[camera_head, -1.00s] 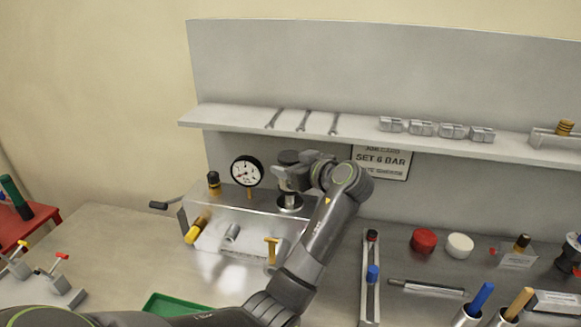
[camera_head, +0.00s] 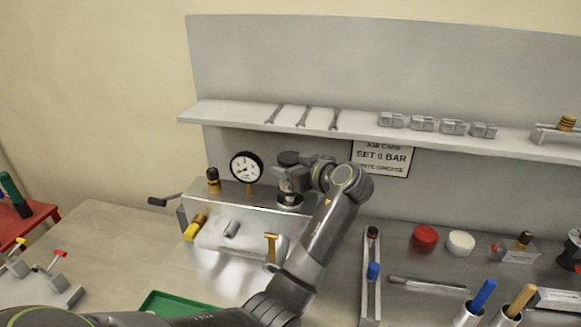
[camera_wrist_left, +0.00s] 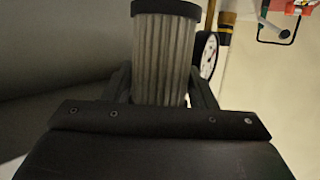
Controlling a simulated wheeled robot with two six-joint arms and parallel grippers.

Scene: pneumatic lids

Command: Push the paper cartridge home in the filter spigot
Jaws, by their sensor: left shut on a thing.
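The paper cartridge is a pale pleated cylinder with a dark end cap (camera_head: 289,158). Its pleats (camera_wrist_left: 163,60) fill the middle of the left wrist view. My left gripper (camera_head: 291,180) is shut around the cartridge and holds it upright. The filter spigot (camera_head: 290,202) is a round metal fitting on top of the grey manifold block (camera_head: 262,203), directly below the cartridge. The gripper hides the cartridge's lower end, so I cannot tell how far it sits on the spigot. My right gripper is not in view.
A pressure gauge (camera_head: 246,166) and a black and brass fitting (camera_head: 213,180) stand on the block left of my gripper. A shelf (camera_head: 360,130) with wrenches runs above. A green tray (camera_head: 178,303) lies in front. Red and white caps lie to the right.

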